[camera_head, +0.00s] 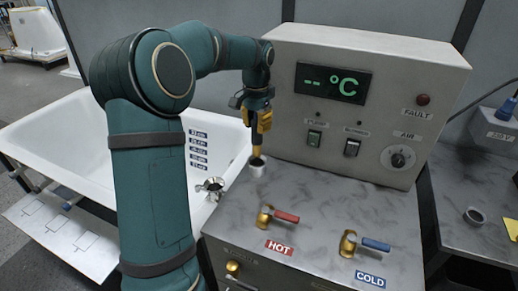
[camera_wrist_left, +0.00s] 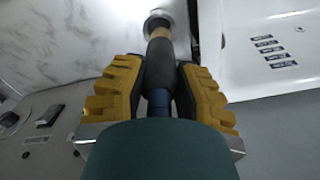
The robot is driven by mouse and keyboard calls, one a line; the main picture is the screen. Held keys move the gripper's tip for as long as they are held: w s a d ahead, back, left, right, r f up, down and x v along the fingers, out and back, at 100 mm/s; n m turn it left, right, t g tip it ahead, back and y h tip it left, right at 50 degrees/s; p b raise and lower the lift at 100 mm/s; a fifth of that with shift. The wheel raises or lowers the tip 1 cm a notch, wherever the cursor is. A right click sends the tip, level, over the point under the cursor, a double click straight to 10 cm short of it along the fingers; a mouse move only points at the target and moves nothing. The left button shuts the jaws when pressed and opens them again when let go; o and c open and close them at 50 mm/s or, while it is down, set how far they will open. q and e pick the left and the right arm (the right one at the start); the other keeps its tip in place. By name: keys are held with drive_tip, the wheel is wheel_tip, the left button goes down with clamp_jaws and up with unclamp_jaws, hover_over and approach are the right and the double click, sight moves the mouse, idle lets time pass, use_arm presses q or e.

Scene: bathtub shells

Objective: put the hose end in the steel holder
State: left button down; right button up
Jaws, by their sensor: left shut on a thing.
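My left gripper (camera_head: 261,118) with yellow fingers is above the back left corner of the counter. It is shut on the hose end (camera_wrist_left: 160,65), which has a dark grip and a brass-coloured part towards its tip. The hose end points down, close to upright, and its tip is at the mouth of the steel holder (camera_head: 257,171), a short light cylinder on the counter. The holder also shows at the top of the left wrist view (camera_wrist_left: 173,14). I cannot tell how deep the tip is. My right gripper is not in view.
A control box (camera_head: 365,85) with a display stands right behind the holder. A white bathtub (camera_head: 75,140) lies to the left. Red (camera_head: 286,216) and blue (camera_head: 375,244) valve levers sit at the counter's front. A metal fitting (camera_head: 211,186) is at the tub's edge.

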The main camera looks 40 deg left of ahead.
sight(257, 142)
use_arm(q)
drive_tip(key=shift+w+f+b, duration=0.1)
drive_tip(key=shift+f+b, duration=0.6)
drive_tip(key=shift+f, duration=2.45)
drive_tip(key=shift+f, duration=0.1)
drive_tip(key=c, duration=0.8)
unclamp_jaws()
drive_tip(key=shift+o, duration=0.2)
wheel_tip(257, 142, up, 12)
drive_tip(key=p, duration=0.3)
drive_tip(key=shift+f, duration=0.2)
drive_tip(key=shift+r, duration=0.3)
